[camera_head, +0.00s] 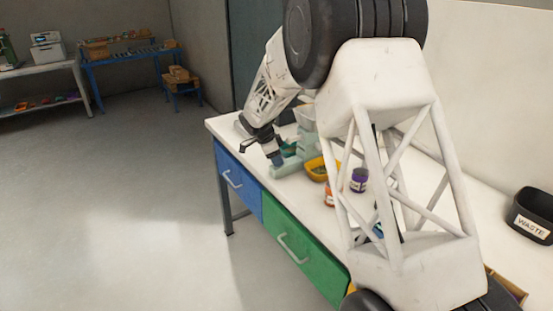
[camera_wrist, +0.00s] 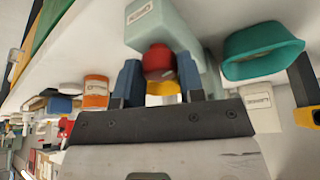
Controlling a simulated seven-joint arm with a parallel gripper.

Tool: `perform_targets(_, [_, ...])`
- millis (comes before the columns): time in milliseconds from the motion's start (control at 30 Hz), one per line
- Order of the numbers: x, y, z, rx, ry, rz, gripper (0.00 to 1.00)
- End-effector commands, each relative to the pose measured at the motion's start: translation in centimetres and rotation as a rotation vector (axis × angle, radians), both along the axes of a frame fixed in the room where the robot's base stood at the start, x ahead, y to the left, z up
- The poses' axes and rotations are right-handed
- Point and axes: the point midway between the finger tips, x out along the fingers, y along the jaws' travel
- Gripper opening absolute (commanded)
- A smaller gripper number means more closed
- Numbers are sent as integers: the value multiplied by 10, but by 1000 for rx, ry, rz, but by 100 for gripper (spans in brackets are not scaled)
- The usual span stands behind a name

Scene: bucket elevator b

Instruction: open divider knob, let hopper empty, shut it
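In the wrist view, a round red knob (camera_wrist: 158,60) sits on a pale mint housing (camera_wrist: 165,28) with a small white label. The two blue fingers of my gripper (camera_wrist: 159,78) stand on either side of the knob, very close to it. I cannot tell whether they press on it. In the head view, my gripper (camera_head: 268,152) is small and dark beside the mint apparatus (camera_head: 291,166) on the white bench. A teal bowl-like part (camera_wrist: 262,50) is right of the housing in the wrist view. The hopper's contents are not visible.
Orange (camera_head: 330,197) and purple (camera_head: 359,180) jars stand nearer, partly behind my arm. A black waste bin (camera_head: 533,214) is far right. The floor left of the bench is clear.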

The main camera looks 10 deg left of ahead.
Motion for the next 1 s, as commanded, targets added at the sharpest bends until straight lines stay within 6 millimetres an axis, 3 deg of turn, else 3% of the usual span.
perform_targets(33, [0,0,0,0,0,0,28])
perform_targets(167, [0,0,0,0,0,0,12])
perform_targets(567, [0,0,0,-1,0,61,12])
perform_targets(1000, [-2,-1,0,1,-2,364,12])
